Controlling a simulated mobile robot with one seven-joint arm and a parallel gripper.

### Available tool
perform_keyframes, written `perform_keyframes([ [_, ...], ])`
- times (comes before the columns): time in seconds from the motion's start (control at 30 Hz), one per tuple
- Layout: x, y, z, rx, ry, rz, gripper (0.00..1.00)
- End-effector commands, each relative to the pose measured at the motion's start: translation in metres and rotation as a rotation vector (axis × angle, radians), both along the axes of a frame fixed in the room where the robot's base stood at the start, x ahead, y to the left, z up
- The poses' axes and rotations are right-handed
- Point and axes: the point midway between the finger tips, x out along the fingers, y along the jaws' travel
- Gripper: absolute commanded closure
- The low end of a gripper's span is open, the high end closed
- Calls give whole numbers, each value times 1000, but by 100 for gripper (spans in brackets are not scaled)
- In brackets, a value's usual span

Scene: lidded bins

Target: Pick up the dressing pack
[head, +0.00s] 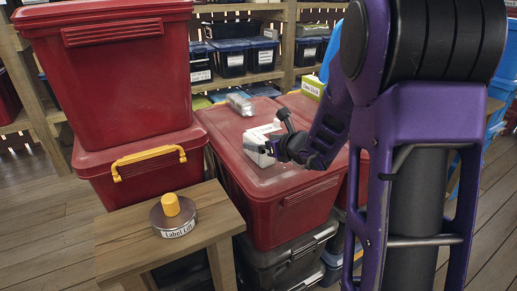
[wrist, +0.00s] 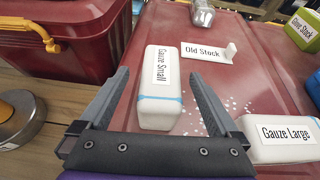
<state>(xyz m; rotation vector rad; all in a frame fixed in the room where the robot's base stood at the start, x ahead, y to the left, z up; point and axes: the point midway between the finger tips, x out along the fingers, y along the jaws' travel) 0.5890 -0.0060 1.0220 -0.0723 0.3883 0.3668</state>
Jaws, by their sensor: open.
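Two white packs lie on the red bin lid, and neither is labelled as a dressing pack. One pack with a blue stripe, labelled "Gauze Small" (wrist: 160,105), is centred in the wrist view. The other, labelled "Gauze Large" (wrist: 285,138), lies to its right, cut by the frame edge. My gripper (wrist: 158,73) is open, with one finger on each side of the "Gauze Small" pack in the picture and nothing gripped. I cannot tell how far above the lid the fingers are. In the head view my gripper (head: 268,148) is over the red lid, partly hiding a white pack (head: 258,156).
The red bin (head: 235,147) carries an "Old Stock" card (wrist: 207,52), a clear item (wrist: 203,14) and a green "Glove Stock" box (wrist: 304,30) is near its edge. A taller red bin stack (head: 115,85) stands left.

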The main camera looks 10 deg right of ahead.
Motion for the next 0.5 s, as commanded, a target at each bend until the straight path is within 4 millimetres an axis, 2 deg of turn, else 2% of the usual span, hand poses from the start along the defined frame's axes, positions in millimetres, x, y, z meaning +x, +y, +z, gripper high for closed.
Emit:
perform_keyframes([
  [0.1,15,5,-8,-1,1,2,3],
  [0.2,22,7,-10,-1,1,0,3],
  [0.43,23,8,-10,0,0,-1,3],
  [0.47,23,7,-10,0,0,-1,4],
  [0.5,23,8,-10,-1,0,-1,12],
])
